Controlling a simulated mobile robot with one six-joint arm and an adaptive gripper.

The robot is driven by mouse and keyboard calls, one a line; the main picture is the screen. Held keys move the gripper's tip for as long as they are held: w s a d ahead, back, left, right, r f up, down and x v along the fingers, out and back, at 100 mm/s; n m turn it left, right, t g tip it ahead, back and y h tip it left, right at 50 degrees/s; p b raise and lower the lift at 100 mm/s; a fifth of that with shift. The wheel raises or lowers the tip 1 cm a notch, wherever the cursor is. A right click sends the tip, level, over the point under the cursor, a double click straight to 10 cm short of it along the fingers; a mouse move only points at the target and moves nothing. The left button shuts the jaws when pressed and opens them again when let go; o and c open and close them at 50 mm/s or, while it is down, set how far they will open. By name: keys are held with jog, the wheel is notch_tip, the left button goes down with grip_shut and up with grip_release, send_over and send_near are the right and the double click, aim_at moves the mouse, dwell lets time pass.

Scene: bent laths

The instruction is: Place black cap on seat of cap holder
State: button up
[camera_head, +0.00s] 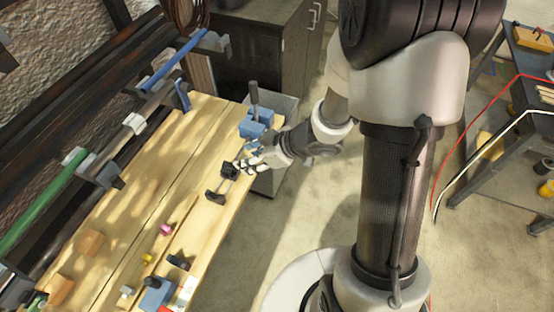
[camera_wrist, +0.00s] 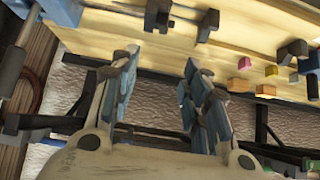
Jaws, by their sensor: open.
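My gripper (camera_head: 243,163) is over the far right part of the wooden bench, its blue-padded fingers spread and empty. In the wrist view my gripper (camera_wrist: 161,60) shows bare wood between its fingertips. Two small black pieces stand close together near the gripper: one (camera_head: 229,171) beside the fingertips, the other (camera_head: 215,196) a little nearer. They also show in the wrist view, one (camera_wrist: 158,14) beyond the fingers and one (camera_wrist: 211,18) to its right. A further black piece (camera_head: 178,262) lies nearer the bench front. I cannot tell which is the cap or the holder.
A blue block (camera_head: 256,122) with an upright dark-handled tool stands behind the gripper. Another blue block (camera_head: 157,295), a pink piece (camera_head: 165,229), a yellow piece (camera_head: 147,258) and wooden blocks (camera_head: 90,241) lie nearer. Racked pipes and bars line the left. The mid-bench wood is clear.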

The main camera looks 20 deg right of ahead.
jog(key=w+d+r+m+t+h, duration=0.3)
jog(key=d+r+h, duration=0.3)
jog(key=d+r, duration=0.35)
jog(key=s+d+r+m+h, duration=0.3)
jog(key=s+d+r+m, duration=0.15)
jog(key=r, duration=0.25)
jog(key=s+a+r+m+g+y, duration=0.1)
jog(key=s+a+g, duration=0.1)
jog(key=s, duration=0.7)
jog(key=s+a+r+m+g+y, duration=0.1)
jog(key=s+a, duration=0.3)
jog(key=s, duration=0.6)
jog(key=shift+a+r+m+g, duration=0.25)
jog(key=shift+r+m+g, duration=0.25)
jog(key=shift+r, duration=0.3)
notch_tip(320, 180, down, 4)
jog(key=b, duration=0.4)
